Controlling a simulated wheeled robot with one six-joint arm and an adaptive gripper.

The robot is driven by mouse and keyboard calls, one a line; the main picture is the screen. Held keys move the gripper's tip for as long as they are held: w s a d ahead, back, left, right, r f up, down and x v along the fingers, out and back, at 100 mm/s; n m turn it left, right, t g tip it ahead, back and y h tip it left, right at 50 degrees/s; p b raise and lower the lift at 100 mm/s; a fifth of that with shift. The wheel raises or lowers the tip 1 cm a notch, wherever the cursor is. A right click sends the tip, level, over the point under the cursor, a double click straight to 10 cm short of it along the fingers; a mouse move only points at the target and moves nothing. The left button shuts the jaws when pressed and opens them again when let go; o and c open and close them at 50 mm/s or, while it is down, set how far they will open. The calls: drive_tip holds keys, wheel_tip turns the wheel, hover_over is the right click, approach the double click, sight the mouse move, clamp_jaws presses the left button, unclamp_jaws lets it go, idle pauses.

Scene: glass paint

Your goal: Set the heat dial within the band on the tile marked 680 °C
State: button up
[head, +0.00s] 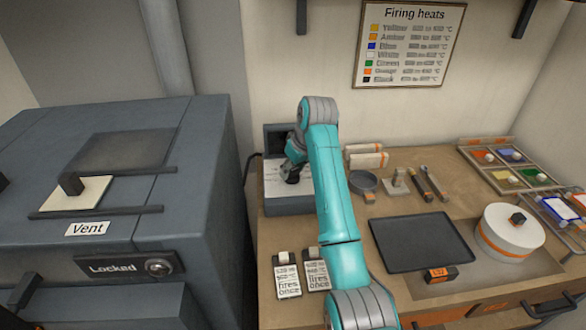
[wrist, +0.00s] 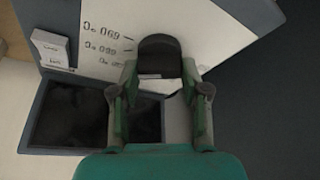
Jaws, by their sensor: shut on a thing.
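The heat dial (wrist: 160,56) is a dark round knob on the white face (wrist: 95,75) of a grey control box. In the wrist view my gripper (wrist: 157,74) has a finger on each side of the dial and is shut on it. Temperature marks (wrist: 104,45) are printed beside the dial, upside down here; I cannot read the exact setting. In the head view my gripper (head: 291,172) is at the control box (head: 273,207), and my arm partly hides it. Two tiles with printed text (head: 287,274) (head: 317,276) lie in front of it; their figures are too blurred to read surely.
A grey kiln (head: 200,185) stands at the left, with a "Locked" panel (head: 125,266). On the bench are a dark tray (head: 422,241), a white round pot (head: 508,236) and colour trays (head: 508,165). A "Firing heats" chart (head: 409,42) hangs on the wall.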

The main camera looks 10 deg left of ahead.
idle(0.3)
drive_tip(key=o, duration=1.1)
drive_tip(key=shift+o, duration=0.2)
drive_tip(key=shift+r, duration=0.1)
drive_tip(key=v, duration=0.7)
drive_tip(key=shift+s+d, duration=0.1)
